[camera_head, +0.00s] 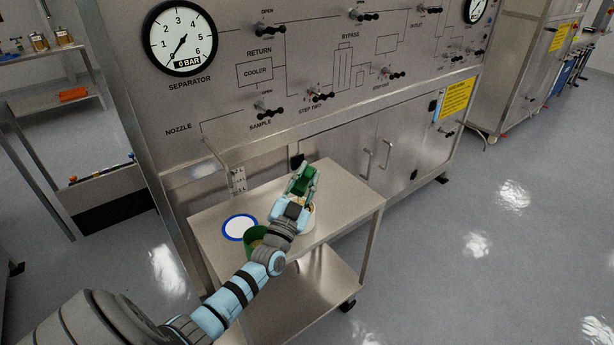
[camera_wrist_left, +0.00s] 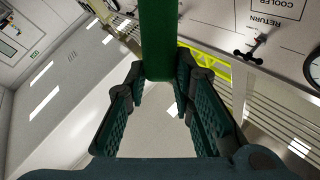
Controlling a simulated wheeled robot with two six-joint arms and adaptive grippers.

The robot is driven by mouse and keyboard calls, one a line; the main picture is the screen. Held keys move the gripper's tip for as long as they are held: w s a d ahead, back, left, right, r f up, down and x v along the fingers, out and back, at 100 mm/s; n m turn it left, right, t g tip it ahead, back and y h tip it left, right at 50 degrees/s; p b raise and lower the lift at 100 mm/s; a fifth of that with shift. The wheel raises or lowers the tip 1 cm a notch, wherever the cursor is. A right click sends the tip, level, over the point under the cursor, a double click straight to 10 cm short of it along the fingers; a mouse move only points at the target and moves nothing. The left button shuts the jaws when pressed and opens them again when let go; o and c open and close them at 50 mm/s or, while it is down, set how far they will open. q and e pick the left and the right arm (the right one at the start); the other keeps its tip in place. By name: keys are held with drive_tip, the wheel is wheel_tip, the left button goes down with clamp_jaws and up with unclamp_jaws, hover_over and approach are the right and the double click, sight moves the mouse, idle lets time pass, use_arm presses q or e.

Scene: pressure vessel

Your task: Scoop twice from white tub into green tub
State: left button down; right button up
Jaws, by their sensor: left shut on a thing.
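My left gripper (camera_head: 303,183) is over the small steel cart, shut on a green scoop (camera_head: 302,187). In the left wrist view the scoop's green handle (camera_wrist_left: 158,40) stands between the fingertips of my left gripper (camera_wrist_left: 160,78). The scoop's far end cannot be made out. The white tub (camera_head: 310,221) is on the cart behind my gripper, and mostly hidden by it. The green tub (camera_head: 252,240) stands to its left, partly covered by my wrist. My right gripper is not in view.
A white disc with a blue rim (camera_head: 240,228) lies on the cart top (camera_head: 342,201), left of the tubs. The steel panel with valve handles (camera_head: 268,111) and a pressure gauge (camera_head: 180,38) rises behind the cart. The cart's right side is bare, and floor is open to the right.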

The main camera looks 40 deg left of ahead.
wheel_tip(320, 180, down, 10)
drive_tip(key=b, duration=0.8)
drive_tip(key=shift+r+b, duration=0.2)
drive_tip(key=shift+b, duration=0.15)
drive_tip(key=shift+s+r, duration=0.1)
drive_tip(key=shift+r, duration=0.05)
